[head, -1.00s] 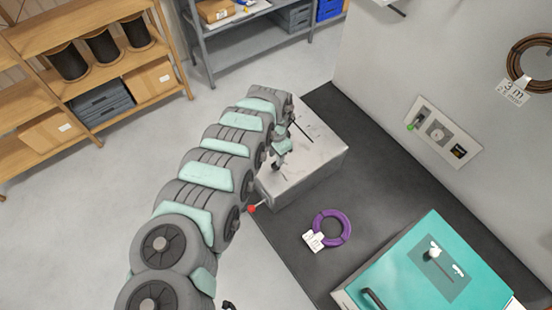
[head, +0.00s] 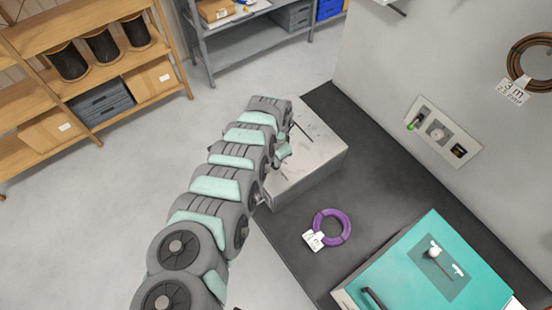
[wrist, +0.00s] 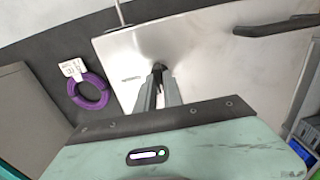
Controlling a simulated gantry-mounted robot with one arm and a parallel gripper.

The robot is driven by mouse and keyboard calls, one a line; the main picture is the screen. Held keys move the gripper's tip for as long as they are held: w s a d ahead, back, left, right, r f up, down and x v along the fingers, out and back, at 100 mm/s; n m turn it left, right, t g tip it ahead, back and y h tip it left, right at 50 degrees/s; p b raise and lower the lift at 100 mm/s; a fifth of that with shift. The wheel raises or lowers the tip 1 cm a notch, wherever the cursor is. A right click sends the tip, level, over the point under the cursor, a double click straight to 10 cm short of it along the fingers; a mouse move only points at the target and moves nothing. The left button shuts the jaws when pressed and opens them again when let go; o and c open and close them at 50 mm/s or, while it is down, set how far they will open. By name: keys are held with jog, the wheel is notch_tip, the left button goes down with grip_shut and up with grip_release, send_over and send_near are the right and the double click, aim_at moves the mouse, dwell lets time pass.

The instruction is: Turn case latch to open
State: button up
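A teal case (head: 400,272) stands at the lower right of the head view. It has a dark handle (head: 373,299) on its near side and a grey plate with a white knob (head: 434,252) and a small white lever (head: 458,269) on top. My gripper (head: 279,164) is well left of it, over a pale grey metal box (head: 318,163); my arm partly hides it there. In the wrist view my gripper's fingers (wrist: 159,74) point at the box top, close together, with a small dark part at their tips. Whether they grip it is unclear.
A purple cable ring (head: 343,226) with a white tag lies on the dark mat between box and case. A dark bar (wrist: 275,25) crosses the box. A switch panel (head: 441,131) and a brown coil (head: 520,62) are on the wall. Shelves stand behind.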

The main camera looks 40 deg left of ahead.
grip_shut()
jog(key=shift+m, duration=0.3)
jog(key=m+b, duration=0.1)
jog(key=m, duration=0.2)
jog(key=shift+f+m, duration=0.1)
jog(key=shift+m, duration=0.3)
jog(key=m+b, duration=0.1)
jog(key=m, duration=0.8)
jog(key=shift+b, duration=0.4)
jog(key=shift+m, duration=2.2)
